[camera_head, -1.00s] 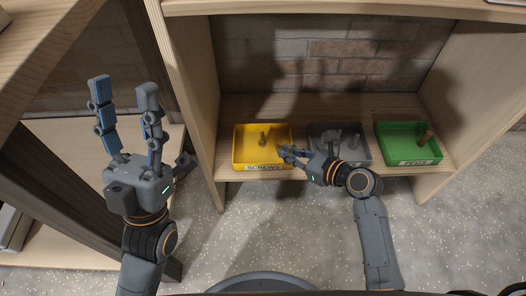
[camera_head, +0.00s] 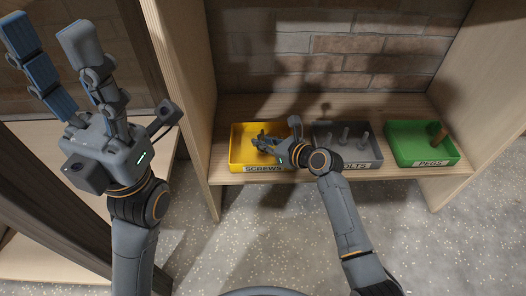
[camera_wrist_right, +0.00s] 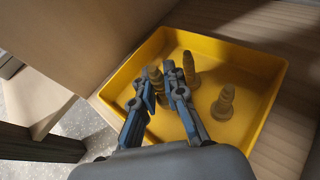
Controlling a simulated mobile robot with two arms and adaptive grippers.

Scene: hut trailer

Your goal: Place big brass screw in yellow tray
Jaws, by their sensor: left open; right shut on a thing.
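The yellow tray (camera_head: 238,146), labelled SCREWS, sits at the left of the shelf; it also shows in the wrist view (camera_wrist_right: 258,68). My right gripper (camera_head: 262,143) reaches into it from the right, its fingertips low over the tray. In the wrist view my right gripper (camera_wrist_right: 166,88) is shut on a brass screw (camera_wrist_right: 156,83), mostly upright between the fingers. I cannot tell whether its base touches the tray floor. Two other brass screws stand in the tray, one behind the fingers (camera_wrist_right: 190,68) and one to the right (camera_wrist_right: 223,104). My left gripper (camera_head: 60,55) is open and empty, raised at the left.
A grey tray (camera_head: 362,156) with several upright bolts stands right of the yellow one. A wooden side panel (camera_head: 182,80) bounds the shelf at the left, close to the yellow tray.

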